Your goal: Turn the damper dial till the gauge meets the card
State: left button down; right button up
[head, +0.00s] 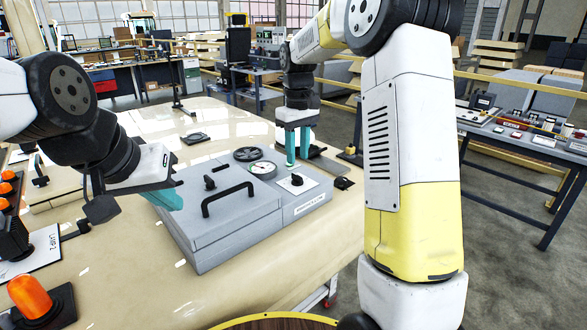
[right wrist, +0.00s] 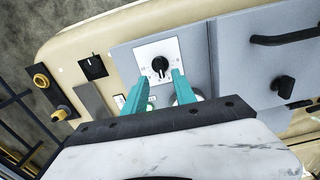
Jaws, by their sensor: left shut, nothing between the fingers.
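The damper dial (head: 297,181) is a black knob on a white plate on the grey cabinet (head: 222,240); it also shows in the right wrist view (right wrist: 160,66). A round white-faced gauge (head: 263,169) sits to its left. Its needle and any card are too small to read. My right gripper (head: 298,162) has two teal fingers spread apart, empty, just behind the dial in the head view. In the right wrist view (right wrist: 158,78) the knob shows just beyond the gap between the fingertips. My left gripper (head: 170,205) is shut and empty beside the cabinet's left edge.
A black handwheel (head: 247,154) is behind the gauge. A black bar handle (head: 228,198) and small knob (head: 210,182) stand up from the cabinet lid. An orange lamp (head: 30,296) is at lower left. The cream surface (head: 130,270) in front of the cabinet is clear.

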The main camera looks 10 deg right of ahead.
aim_at(297, 178)
notch_tip(297, 178, down, 6)
jog(key=shift+f, duration=0.15)
jog(key=shift+c, duration=0.2)
grip_shut()
